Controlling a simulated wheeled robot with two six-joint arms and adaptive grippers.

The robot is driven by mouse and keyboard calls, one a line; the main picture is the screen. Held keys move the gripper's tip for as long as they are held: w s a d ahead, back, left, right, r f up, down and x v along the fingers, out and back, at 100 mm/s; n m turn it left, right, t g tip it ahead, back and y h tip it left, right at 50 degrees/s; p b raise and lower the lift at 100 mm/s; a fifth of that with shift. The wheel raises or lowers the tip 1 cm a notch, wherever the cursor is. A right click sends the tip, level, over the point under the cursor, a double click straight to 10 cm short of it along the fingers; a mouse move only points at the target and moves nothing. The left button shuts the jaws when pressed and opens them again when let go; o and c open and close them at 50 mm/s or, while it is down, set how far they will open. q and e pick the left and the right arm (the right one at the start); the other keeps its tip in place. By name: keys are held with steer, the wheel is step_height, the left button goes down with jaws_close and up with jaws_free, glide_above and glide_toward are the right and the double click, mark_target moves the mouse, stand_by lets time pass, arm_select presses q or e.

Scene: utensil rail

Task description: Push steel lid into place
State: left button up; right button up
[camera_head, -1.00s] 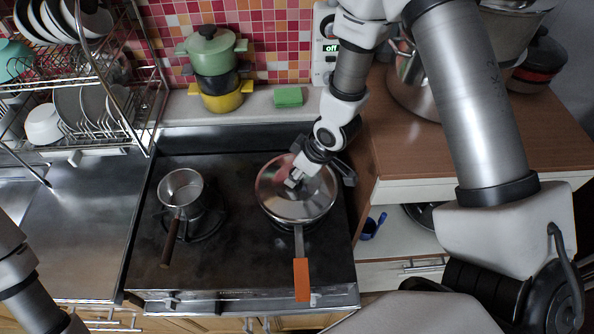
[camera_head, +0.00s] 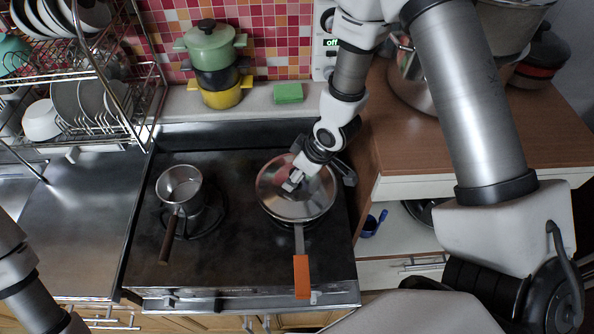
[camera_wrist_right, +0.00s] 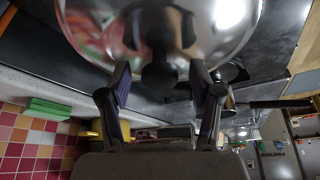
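The round shiny steel lid (camera_head: 276,203) lies over a pan with an orange handle (camera_head: 302,278) on the right side of the stove. It covers most of the pan, and I cannot tell whether it sits flush. My right gripper (camera_head: 291,184) reaches down onto the lid's middle from the upper right. In the right wrist view the lid (camera_wrist_right: 215,25) fills the top, with its dark knob (camera_wrist_right: 158,76) between the spread fingers of my right gripper (camera_wrist_right: 160,80). Gaps show on both sides of the knob. My left arm shows at the lower left; its gripper is out of view.
A small steel saucepan (camera_head: 180,186) stands on the left of the stove (camera_head: 240,262). Stacked pots (camera_head: 212,65) and a green sponge (camera_head: 288,93) are on the back ledge. A dish rack (camera_head: 150,95) stands at left, a wooden counter (camera_head: 430,145) at right.

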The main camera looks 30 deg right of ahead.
steer(key=v, duration=0.7)
steer(key=shift+r, duration=0.25)
